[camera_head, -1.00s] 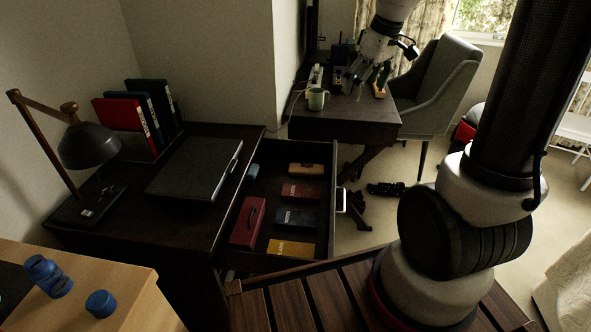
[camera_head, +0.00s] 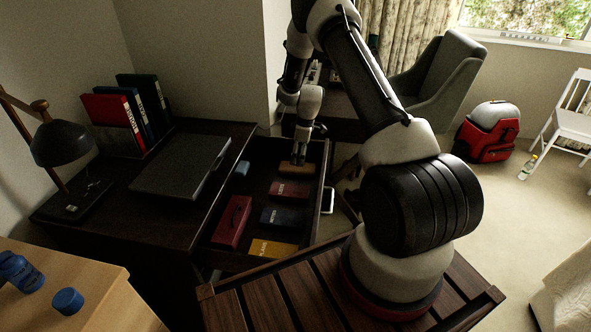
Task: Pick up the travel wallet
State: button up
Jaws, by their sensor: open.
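An open dark drawer (camera_head: 325,185) holds several small flat items. A tan-brown wallet-like item (camera_head: 286,169), probably the travel wallet, lies at the far end of the drawer, partly hidden by my gripper. My gripper (camera_head: 299,160) points down just above this item; its fingers are open, and I cannot tell whether they touch it. A dark red booklet (camera_head: 290,190) and a dark blue booklet (camera_head: 282,217) lie nearer, with a yellow one (camera_head: 272,249) at the near end.
A red case with a handle (camera_head: 232,221) and a small blue item (camera_head: 242,168) lie along the drawer's left side. A closed laptop (camera_head: 180,165), a lamp (camera_head: 62,144) and upright binders (camera_head: 128,113) stand on the desk. A chair (camera_head: 440,75) is behind my arm.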

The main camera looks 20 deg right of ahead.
aim_at(297, 169)
notch_tip(297, 169, down, 6)
jog(key=shift+a+r, duration=0.15)
jog(key=shift+r, duration=0.05)
jog(key=shift+c, duration=0.4)
jog(key=c, duration=1.1)
